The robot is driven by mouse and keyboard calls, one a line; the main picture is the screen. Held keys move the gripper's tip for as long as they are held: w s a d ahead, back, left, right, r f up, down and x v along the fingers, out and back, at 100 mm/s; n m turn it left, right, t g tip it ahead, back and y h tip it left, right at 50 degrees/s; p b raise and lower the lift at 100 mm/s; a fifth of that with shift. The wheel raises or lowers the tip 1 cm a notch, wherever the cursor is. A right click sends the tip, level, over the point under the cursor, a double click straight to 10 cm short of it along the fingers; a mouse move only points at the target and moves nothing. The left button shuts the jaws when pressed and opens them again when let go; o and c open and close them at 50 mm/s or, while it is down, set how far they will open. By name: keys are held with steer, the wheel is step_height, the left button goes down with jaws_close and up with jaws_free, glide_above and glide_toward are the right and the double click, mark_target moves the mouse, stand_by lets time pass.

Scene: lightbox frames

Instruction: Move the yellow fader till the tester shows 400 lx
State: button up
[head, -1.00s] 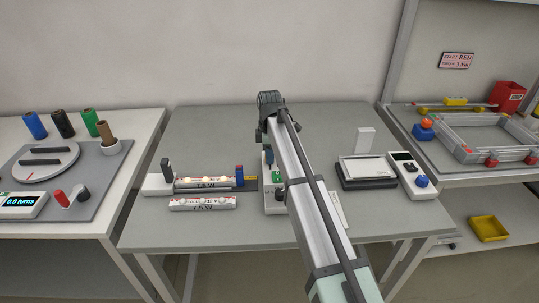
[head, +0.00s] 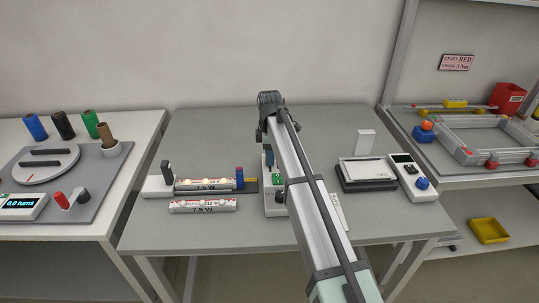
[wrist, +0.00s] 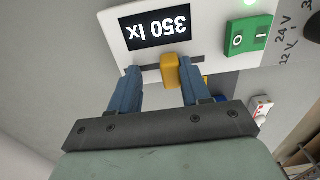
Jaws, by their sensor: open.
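The yellow fader (wrist: 171,72) stands in a dark slot on a white panel in the wrist view. The display (wrist: 159,30) above it appears upside down and reads 350 lx. My gripper (wrist: 158,70) is open, its two blue fingers either side of the fader. The fader sits nearer the right finger; I cannot tell whether they touch. A clear gap shows to the left finger. In the head view the white panel unit (head: 275,205) is partly hidden behind my arm, and the fader cannot be made out.
A green switch (wrist: 249,35) and 24 V and 12 V markings are beside the display. Lit lamp bar (head: 205,184) and a second bar (head: 203,205) lie left of the panel unit. A black-edged box (head: 368,174) and a white handset (head: 410,175) stand to the right.

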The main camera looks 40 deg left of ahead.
step_height(320, 180, up, 14)
steer(key=shift+f, duration=0.15)
stand_by(0.3)
steer(key=f, duration=1.4)
steer(key=shift+s+d, duration=0.4)
jaws_close()
stand_by(0.3)
steer(key=shift+a, duration=0.1)
